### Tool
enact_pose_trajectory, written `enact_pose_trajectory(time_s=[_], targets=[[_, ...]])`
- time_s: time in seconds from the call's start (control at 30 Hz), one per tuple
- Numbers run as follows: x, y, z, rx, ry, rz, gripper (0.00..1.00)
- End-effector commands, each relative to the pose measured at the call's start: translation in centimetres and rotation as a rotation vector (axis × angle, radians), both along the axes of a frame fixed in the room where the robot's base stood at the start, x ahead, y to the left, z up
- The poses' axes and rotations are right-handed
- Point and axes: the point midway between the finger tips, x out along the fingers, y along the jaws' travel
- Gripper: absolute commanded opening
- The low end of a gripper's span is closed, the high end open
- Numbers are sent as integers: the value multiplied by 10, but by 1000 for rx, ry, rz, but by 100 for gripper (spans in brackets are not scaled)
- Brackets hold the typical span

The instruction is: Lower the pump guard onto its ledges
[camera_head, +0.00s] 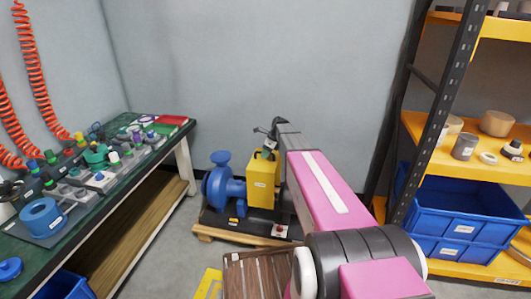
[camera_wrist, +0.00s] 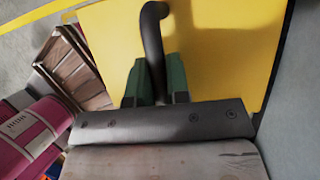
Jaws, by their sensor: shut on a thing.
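The pump guard (camera_head: 262,182) is a yellow box beside the blue pump (camera_head: 218,188), over the right part of the dark pump base (camera_head: 238,227). It looks roughly upright. My gripper (camera_head: 267,153) is above it. In the wrist view, the green fingers of my gripper (camera_wrist: 158,85) are shut around the black bar handle (camera_wrist: 153,40) on the yellow guard face (camera_wrist: 225,45). The ledges are hidden, and I cannot tell whether the guard's lower edge touches them.
The pump base rests on a wooden pallet (camera_head: 204,233). A green-topped bench (camera_head: 163,167) with several parts stands left. A rack with blue bins (camera_head: 450,225) stands right. A brown slatted crate (camera_head: 254,277) is in front of the pump, by my arm.

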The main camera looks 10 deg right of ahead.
Motion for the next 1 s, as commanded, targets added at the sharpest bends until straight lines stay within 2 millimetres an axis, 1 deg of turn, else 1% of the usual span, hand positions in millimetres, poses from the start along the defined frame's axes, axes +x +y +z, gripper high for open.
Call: enact_pose_trajectory(time_s=[0.53, 1.0], targets=[[0, 0, -25, 1, 0, -1, 0], [0, 0, -27, 1, 0, 0, 0]])
